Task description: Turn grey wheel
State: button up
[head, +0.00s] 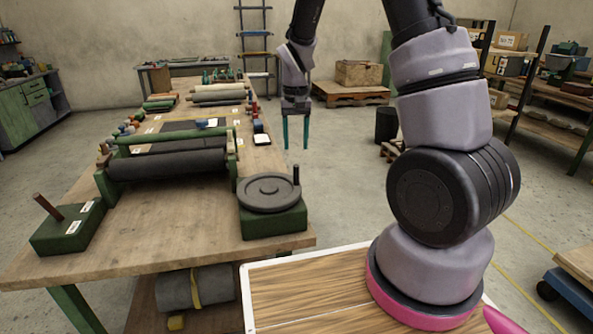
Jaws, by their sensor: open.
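The grey wheel (269,192) lies flat on top of a green block (273,222) at the near right corner of the workbench. A short upright handle (296,176) stands on the wheel's right rim. My gripper (295,133) hangs with its two teal fingers pointing down and apart, with nothing between them. In the picture it is above and slightly right of the wheel, clear of it and past the bench's right edge. Nothing hides the wheel's top.
The wooden bench (165,222) carries a green-framed dark roller (168,165) left of the wheel. A green box with a brown lever (67,226) stands at the near left. Several rolls lie farther back. The floor right of the bench is open; a pallet with a crate (358,74) stands behind.

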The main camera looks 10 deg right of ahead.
send_near(296, 184)
jog(key=f, duration=0.2)
jog(key=w+f, duration=0.1)
jog(key=f, duration=0.2)
jog(key=shift+d, duration=0.1)
grip_shut()
dwell(1.3)
